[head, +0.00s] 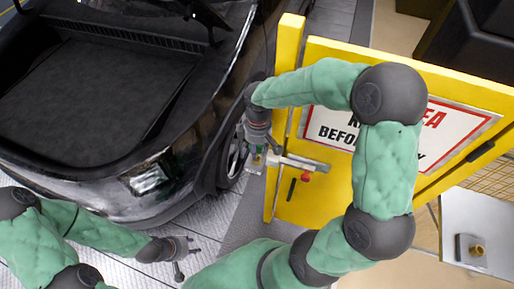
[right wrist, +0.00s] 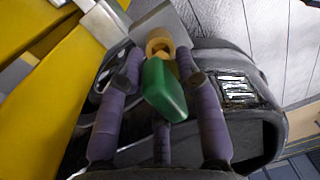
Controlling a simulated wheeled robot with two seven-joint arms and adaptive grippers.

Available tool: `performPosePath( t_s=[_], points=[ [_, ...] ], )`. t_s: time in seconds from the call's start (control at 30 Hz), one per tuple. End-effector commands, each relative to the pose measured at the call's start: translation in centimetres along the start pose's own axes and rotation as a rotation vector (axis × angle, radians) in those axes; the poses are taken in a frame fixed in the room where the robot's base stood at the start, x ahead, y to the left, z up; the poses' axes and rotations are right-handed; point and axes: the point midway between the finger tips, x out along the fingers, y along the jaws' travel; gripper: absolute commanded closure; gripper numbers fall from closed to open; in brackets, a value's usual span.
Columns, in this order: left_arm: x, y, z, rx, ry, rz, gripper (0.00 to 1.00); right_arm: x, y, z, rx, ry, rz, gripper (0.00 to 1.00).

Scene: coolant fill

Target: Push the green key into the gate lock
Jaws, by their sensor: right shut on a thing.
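The green key (right wrist: 165,90) is between the fingers of my right gripper (right wrist: 160,72) in the right wrist view. Its far end meets a brass ring of the gate lock (right wrist: 158,46), set on a grey plate. I cannot tell how deep the key sits. In the head view my right gripper (head: 257,158) is shut at the left end of the grey latch bar on the yellow gate (head: 330,200), and largely covers the key there. My left gripper (head: 187,258) is empty, its fingers apart, low beside the car's front.
A dark car (head: 100,110) with its hood open fills the left. A red knob (head: 305,177) and a black handle (head: 291,190) are on the gate near the latch. A warning sign (head: 440,130) is partly behind my right arm. A grey block with a brass piece (head: 477,250) stands lower right.

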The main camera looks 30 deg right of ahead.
Motion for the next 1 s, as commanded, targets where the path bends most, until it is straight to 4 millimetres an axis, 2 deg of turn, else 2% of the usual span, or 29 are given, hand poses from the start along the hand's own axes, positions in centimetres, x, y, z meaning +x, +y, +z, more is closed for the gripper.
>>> performPosePath(
  t_s=[0.4,1.0],
  points=[
    [0.0,0.0,0.0,0.000,0.000,0.000,0.60,0.1,0.0,0.0,0.000,0.000,0.000,0.99],
    [0.8,-0.3,0.0,0.000,0.000,0.000,0.60,1.3,0.1,0.0,0.000,0.000,0.000,0.99]
  ],
)
